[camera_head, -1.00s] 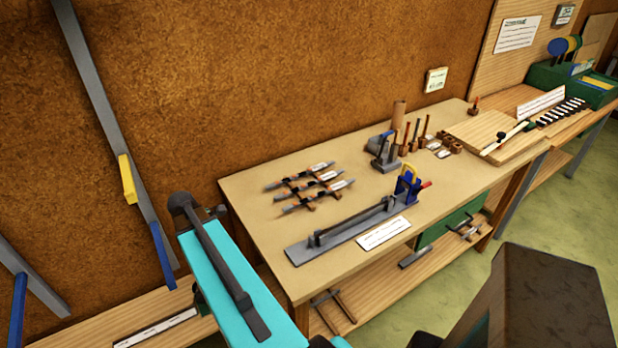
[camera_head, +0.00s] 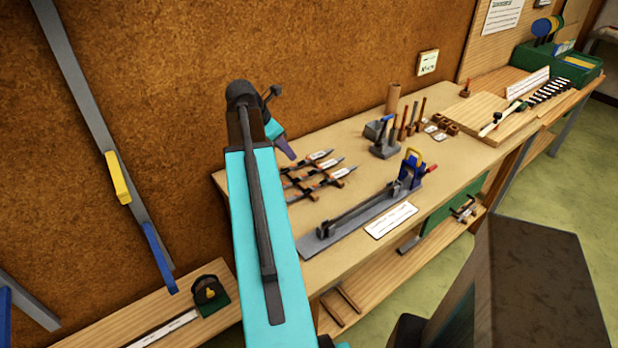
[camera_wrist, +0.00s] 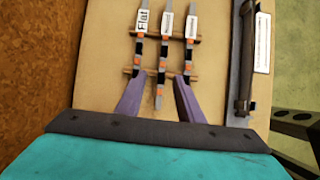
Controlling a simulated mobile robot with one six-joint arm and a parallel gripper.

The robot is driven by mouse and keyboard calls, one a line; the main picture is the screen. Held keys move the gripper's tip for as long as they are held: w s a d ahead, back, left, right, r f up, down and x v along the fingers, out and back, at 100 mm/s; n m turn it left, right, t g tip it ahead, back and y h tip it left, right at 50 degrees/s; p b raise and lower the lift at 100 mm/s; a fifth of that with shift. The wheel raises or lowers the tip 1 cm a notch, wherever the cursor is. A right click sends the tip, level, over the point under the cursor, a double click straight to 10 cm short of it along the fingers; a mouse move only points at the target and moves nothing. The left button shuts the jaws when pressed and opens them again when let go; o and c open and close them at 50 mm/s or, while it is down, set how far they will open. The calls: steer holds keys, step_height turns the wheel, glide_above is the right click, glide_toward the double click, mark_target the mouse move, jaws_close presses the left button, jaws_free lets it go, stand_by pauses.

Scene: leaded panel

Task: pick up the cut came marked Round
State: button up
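Three thin grey cut cames with white labels and dark and orange bands lie side by side on a brown rack. In the wrist view the left came (camera_wrist: 139,47) reads "Flat". The labels of the middle came (camera_wrist: 163,48) and right came (camera_wrist: 188,48) are too small to read, so I cannot tell which is Round. My gripper (camera_wrist: 159,79) is open, its purple fingers apart over the near end of the rack, with the middle came's end showing between them. In the head view my gripper (camera_head: 286,149) is above the cames (camera_head: 328,172), whose left ends my arm partly hides.
A long grey fixture (camera_head: 365,213) with a blue and yellow end lies right of the rack, with a white card (camera_head: 391,220) before it. Upright tools and a grey block (camera_head: 384,148) stand farther back. A brown wall (camera_head: 330,60) rises behind the bench.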

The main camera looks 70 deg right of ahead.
steer(key=shift+s+d+r, duration=0.55)
steer(key=shift+s, duration=0.2)
steer(key=shift+d+f, duration=0.1)
steer(key=p, duration=0.1)
glide_toward(311, 172)
steer(key=shift+x, duration=0.95)
steer(key=shift+d, duration=0.2)
steer(key=shift+p+x, duration=1.05)
steer(key=shift+x, duration=1.45)
steer(key=shift+a, duration=0.1)
steer(key=shift+c, duration=0.4)
jaws_close()
